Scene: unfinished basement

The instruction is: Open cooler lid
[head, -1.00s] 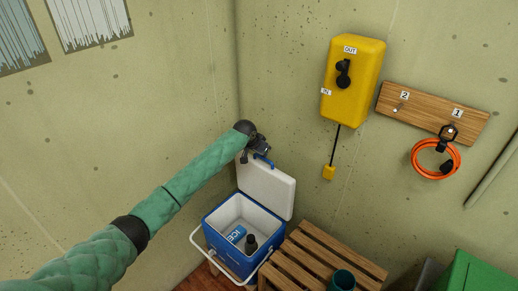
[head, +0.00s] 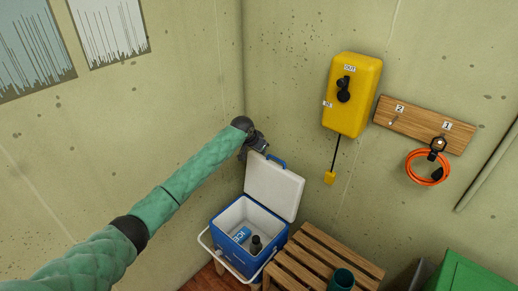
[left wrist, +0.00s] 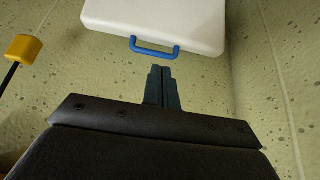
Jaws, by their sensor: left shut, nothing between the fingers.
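The blue cooler (head: 234,264) stands low in the corner. Its white lid (head: 273,188) is raised and stands open, tilted up at the back of the box. The lid's blue handle (head: 276,161) is at its upper edge. Inside the cooler are a blue ice pack (head: 241,236) and a dark bottle (head: 256,245). My left gripper (head: 258,146) is just above and left of the handle. In the left wrist view its fingers (left wrist: 161,72) are shut and empty, pointing toward the handle (left wrist: 155,48) with a gap between. My right gripper is not in view.
A slatted wooden table (head: 318,258) with a dark green cup (head: 342,280) stands right of the cooler. A yellow box (head: 352,95) and a wooden hook board (head: 424,124) with an orange cord (head: 428,168) are on the wall. A green box (head: 467,272) is at lower right.

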